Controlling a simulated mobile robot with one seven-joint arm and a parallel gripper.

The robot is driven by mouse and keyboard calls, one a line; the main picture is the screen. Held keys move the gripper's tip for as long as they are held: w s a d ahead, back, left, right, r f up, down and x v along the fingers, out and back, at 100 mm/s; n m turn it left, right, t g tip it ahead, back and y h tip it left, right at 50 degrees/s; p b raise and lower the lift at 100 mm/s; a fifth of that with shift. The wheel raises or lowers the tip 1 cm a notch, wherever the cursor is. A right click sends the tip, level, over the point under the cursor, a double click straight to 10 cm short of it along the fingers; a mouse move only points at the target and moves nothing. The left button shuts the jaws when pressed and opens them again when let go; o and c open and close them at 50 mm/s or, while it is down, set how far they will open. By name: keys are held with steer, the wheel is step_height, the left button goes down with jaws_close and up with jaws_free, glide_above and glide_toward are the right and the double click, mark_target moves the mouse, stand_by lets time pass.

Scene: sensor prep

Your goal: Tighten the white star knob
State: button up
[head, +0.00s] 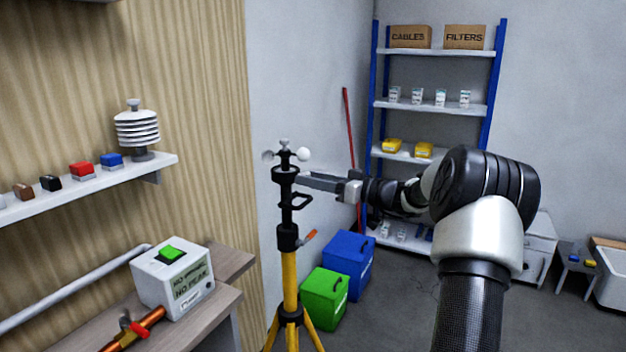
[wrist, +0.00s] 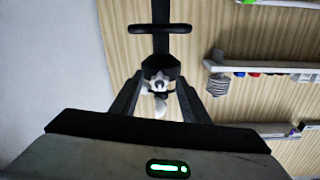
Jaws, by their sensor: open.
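The white star knob (wrist: 158,80) shows in the wrist view on a black collar (wrist: 153,66) of the mast. It appears between my open fingertips, with a gap on each side; I cannot tell how deep it sits between them. In the head view, my gripper (head: 301,180) reaches left to the collar at the mast's upper part, and the knob cannot be made out there. My gripper also shows in the wrist view (wrist: 159,84). The mast stands upright on a yellow tripod (head: 290,280).
A black loop (head: 296,200) and an orange lever (head: 308,237) stick out below my gripper. White cups (head: 304,154) sit above it. Green (head: 325,298) and blue (head: 348,262) bins stand behind the tripod. A bench with a white box (head: 172,280) is at left.

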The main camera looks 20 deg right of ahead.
steer(key=shift+c, duration=0.3)
steer(key=c, duration=1)
